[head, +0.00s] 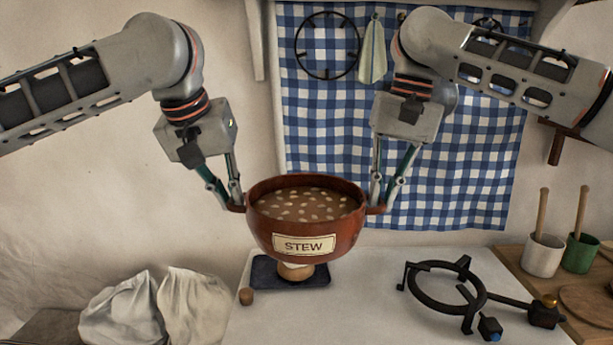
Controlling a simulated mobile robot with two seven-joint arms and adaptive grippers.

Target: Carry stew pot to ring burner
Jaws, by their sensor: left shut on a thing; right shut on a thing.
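The stew pot (346,238) is reddish brown, with a STEW label on its front and stew with pale pieces inside. It looks about level and hangs above the white counter. My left gripper (235,207) is shut on its left handle, and my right gripper (377,208) is shut on its right handle. The ring burner (482,298), a black ring on legs, stands on the counter to the right of the pot and lower. Nothing sits on its ring.
A dark mat (263,273) with a light brown round thing (295,272) lies below the pot. A small brown knob (246,296) is beside it. White sacks (160,308) are at left. White (541,257) and green (580,254) cups with handles stand on a wooden board at right.

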